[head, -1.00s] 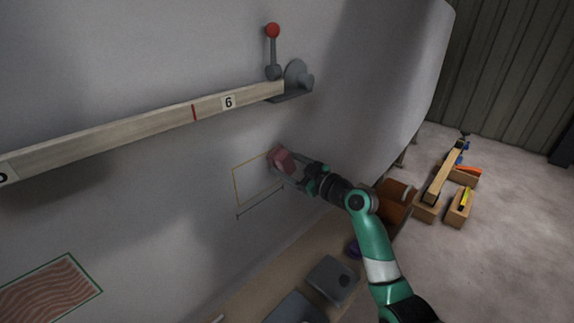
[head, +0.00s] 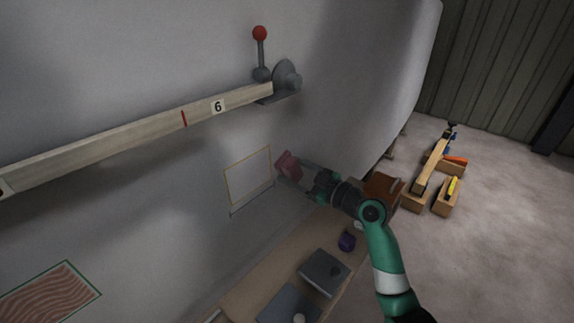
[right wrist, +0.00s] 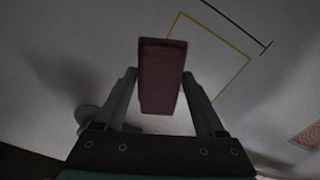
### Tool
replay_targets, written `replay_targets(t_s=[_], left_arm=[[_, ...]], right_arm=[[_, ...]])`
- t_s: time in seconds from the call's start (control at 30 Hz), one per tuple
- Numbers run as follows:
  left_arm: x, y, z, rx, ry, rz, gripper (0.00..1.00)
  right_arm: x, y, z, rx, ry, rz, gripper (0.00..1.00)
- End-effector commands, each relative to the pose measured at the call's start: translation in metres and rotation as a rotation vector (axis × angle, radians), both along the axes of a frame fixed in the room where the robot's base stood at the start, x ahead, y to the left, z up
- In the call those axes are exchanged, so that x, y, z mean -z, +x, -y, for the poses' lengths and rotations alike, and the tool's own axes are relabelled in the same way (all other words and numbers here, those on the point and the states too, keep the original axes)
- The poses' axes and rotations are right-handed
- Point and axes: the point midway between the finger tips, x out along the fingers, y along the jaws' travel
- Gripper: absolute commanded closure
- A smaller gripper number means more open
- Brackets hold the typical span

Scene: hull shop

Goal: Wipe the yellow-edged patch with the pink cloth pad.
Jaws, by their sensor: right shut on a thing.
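The pink cloth pad (head: 289,166) is held between the fingers of my right gripper (head: 303,176), which is shut on it. The pad is just right of the yellow-edged patch (head: 249,175) on the grey hull wall. In the right wrist view the pad (right wrist: 161,78) stands between the two fingers, and the yellow outline (right wrist: 232,79) lies beside it. I cannot tell whether the pad touches the wall. The patch's inside looks pale, much like the wall around it. My left gripper is not in view.
A wooden beam marked 6 (head: 140,132) crosses the wall above, with a red-knobbed lever (head: 260,48) at its end. A bench below holds grey boxes (head: 324,272) and a purple item (head: 346,241). A green-edged striped panel (head: 45,298) is lower left.

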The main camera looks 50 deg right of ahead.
Motion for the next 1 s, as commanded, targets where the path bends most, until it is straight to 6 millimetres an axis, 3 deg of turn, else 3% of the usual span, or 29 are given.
replay_targets(t_s=[0.3, 0.7, 1.0], left_arm=[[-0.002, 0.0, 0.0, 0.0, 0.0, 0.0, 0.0], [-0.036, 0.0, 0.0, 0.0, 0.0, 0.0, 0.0], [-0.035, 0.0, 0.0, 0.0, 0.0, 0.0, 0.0]], right_arm=[[-0.001, -0.004, 0.0, 0.001, -0.001, 0.001, 0.77], [-0.004, -0.049, -0.003, 0.001, 0.0, -0.001, 0.77], [-0.002, -0.051, -0.003, 0.001, -0.001, 0.001, 0.77]])
